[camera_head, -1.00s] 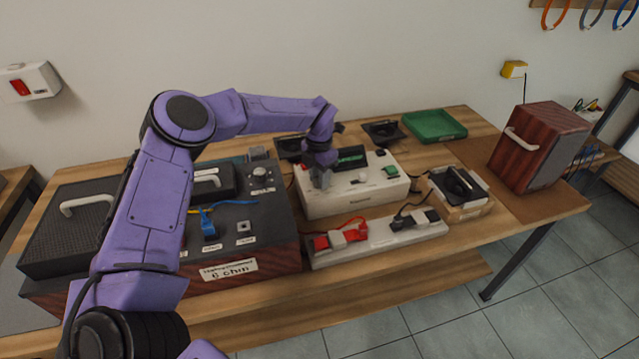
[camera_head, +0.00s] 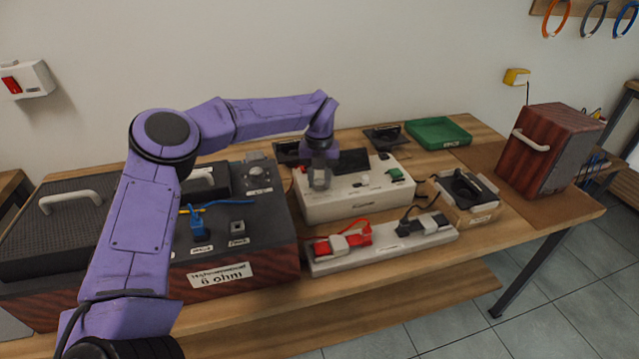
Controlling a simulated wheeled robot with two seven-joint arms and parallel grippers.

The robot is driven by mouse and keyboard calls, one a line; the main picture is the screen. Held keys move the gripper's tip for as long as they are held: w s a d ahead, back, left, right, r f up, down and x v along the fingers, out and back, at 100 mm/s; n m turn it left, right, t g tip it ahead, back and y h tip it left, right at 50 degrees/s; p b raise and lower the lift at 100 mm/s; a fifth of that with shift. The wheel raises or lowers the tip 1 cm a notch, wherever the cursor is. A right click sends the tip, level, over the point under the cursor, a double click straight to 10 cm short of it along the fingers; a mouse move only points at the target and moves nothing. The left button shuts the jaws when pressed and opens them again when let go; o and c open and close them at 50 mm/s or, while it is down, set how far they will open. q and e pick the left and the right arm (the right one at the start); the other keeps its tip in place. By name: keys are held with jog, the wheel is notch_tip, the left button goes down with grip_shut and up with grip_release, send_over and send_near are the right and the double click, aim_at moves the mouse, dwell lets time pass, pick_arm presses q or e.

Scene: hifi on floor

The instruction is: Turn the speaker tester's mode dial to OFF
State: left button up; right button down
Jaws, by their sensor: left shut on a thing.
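The speaker tester is a white box (camera_head: 345,208) on the bench, with a dark display (camera_head: 354,161) at its back and a green part (camera_head: 394,174) at its right. My left gripper (camera_head: 320,184) points down at the left part of the tester's top face. It is shut on the mode dial, which the fingers hide, so I cannot read its pointer or marks. My right gripper is out of view.
A dark unit labelled 8 ohm (camera_head: 225,273) stands left of the tester. A power strip (camera_head: 385,243) with red and black plugs lies in front. A green tray (camera_head: 438,132) and a wooden speaker (camera_head: 545,150) stand to the right.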

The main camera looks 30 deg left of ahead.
aim_at(320, 182)
pick_arm(q)
jog(key=shift+w+r+n, duration=0.1)
jog(key=shift+r+n, duration=0.15)
jog(key=shift+n, duration=0.35)
jog(key=o, duration=0.9)
jog(key=shift+o, duration=0.7)
jog(key=shift+f+b, duration=0.1)
jog(key=shift+b, duration=0.2)
notch_tip(320, 182, up, 11)
jog(key=shift+f, duration=0.2)
